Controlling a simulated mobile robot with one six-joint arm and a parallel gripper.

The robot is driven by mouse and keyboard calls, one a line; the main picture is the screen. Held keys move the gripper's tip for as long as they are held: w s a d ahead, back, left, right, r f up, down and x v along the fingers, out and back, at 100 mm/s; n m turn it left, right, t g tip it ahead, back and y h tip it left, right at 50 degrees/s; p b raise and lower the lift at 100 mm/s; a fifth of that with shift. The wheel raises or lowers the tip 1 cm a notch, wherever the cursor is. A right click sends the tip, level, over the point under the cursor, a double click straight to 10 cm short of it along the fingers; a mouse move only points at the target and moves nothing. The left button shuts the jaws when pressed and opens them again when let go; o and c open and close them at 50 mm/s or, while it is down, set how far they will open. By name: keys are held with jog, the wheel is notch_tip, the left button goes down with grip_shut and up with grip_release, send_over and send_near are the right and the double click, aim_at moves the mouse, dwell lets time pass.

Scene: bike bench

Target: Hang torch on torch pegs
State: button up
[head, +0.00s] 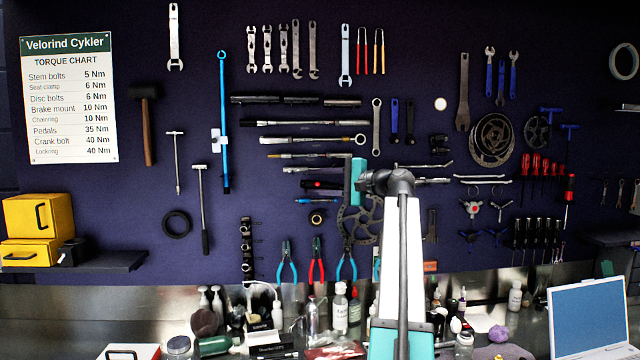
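My arm rises from the bottom right of centre in the head view, and its dark wrist joint and a teal part stand in front of the tool wall. I cannot make out the fingers of my gripper against the dark tools there, nor whether they hold anything. I cannot pick out the torch for certain. A small dark item with a red band (322,184) shows just left of the teal part, but I cannot tell what it is. I cannot identify the torch pegs among the crowded hanging tools.
The dark tool wall (310,65) is crowded with wrenches, pliers (317,262) and screwdrivers. A chainring (358,220) hangs behind my arm. Bottles (340,308) and jars crowd the bench below. A laptop (588,318) stands at right, and yellow boxes (38,222) at left.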

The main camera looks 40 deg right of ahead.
aim_at(327, 187)
jog(key=shift+o, duration=0.6)
jog(key=shift+w+d+f+h, duration=0.3)
jog(key=shift+w+d+f, duration=0.05)
jog(key=shift+w+d, duration=0.1)
jog(key=shift+s+f, duration=0.1)
jog(key=shift+s, duration=0.05)
jog(key=shift+s+d+f+b, duration=0.1)
jog(key=shift+s+b, duration=0.2)
jog(key=shift+s+d+f+b, duration=0.35)
jog(key=shift+s+d, duration=0.2)
jog(key=shift+d, duration=0.15)
jog(key=s+r+b, duration=0.2)
jog(key=s+r, duration=0.1)
jog(key=s, duration=0.9)
jog(key=shift+s+d, duration=0.15)
jog(key=shift+d, duration=0.25)
jog(key=shift+f, duration=0.15)
